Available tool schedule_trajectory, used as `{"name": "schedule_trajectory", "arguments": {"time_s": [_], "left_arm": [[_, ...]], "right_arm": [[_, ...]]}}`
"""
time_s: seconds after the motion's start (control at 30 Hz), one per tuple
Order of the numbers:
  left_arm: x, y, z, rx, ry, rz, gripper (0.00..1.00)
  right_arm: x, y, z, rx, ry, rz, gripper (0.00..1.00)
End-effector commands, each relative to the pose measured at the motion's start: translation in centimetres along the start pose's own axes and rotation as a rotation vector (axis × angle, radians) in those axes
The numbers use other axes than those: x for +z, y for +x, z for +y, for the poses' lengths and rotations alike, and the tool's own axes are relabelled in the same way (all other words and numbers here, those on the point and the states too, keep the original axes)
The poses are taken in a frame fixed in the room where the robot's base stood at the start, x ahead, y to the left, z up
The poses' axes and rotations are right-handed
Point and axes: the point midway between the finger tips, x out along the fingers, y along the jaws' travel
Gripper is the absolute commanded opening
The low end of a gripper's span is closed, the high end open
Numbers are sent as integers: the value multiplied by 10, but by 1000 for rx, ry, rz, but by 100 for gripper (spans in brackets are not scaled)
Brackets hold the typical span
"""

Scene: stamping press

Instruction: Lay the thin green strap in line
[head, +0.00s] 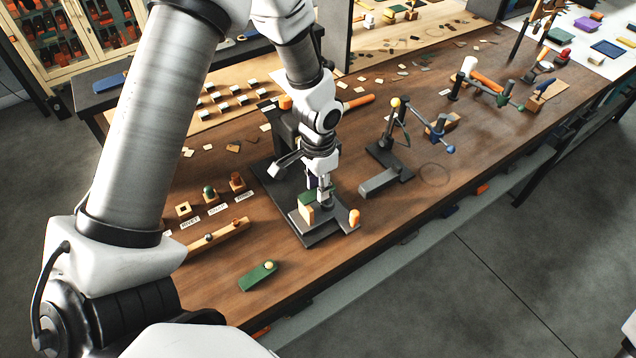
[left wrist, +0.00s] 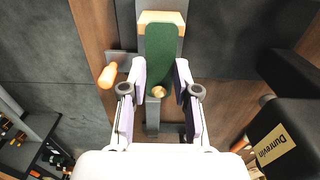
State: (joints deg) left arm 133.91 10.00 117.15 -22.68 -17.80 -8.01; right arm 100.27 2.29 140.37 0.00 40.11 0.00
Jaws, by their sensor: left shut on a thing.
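A green strap (left wrist: 163,50) with a brass knob (left wrist: 158,92) is between the fingers of my left gripper (left wrist: 158,98) in the left wrist view. The gripper is shut on it. The strap's far end lies over a pale wooden block (left wrist: 150,17); whether they touch is unclear. In the head view my left gripper (head: 325,203) is low over the dark base of the press (head: 322,233), beside the wooden block (head: 307,214). Another green strap (head: 258,276) with a yellow knob lies on the table at the front; I cannot tell which strap is thinner. My right gripper is not visible.
An orange peg (head: 354,217) stands at the press base's right corner. A wooden rail with pegs (head: 218,238) and small labelled samples (head: 209,193) lie to the left. A second grey fixture (head: 385,178) stands to the right. The table's front edge is near the press.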

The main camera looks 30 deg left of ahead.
Motion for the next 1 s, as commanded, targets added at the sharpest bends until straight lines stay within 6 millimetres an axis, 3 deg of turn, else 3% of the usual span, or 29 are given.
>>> {"name": "schedule_trajectory", "arguments": {"time_s": [0.8, 0.83, 0.87, 0.9, 1.0], "left_arm": [[0, 18, 0, 0, 0, 0, 5], [0, 18, 0, 0, 0, 0, 41], [0, 18, 0, 0, 0, 0, 51], [0, 18, 0, 0, 0, 0, 59], [0, 18, 0, 0, 0, 0, 59]], "right_arm": [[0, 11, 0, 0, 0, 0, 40], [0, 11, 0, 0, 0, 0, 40], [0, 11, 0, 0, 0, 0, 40], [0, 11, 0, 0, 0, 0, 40], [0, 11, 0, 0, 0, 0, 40]]}}
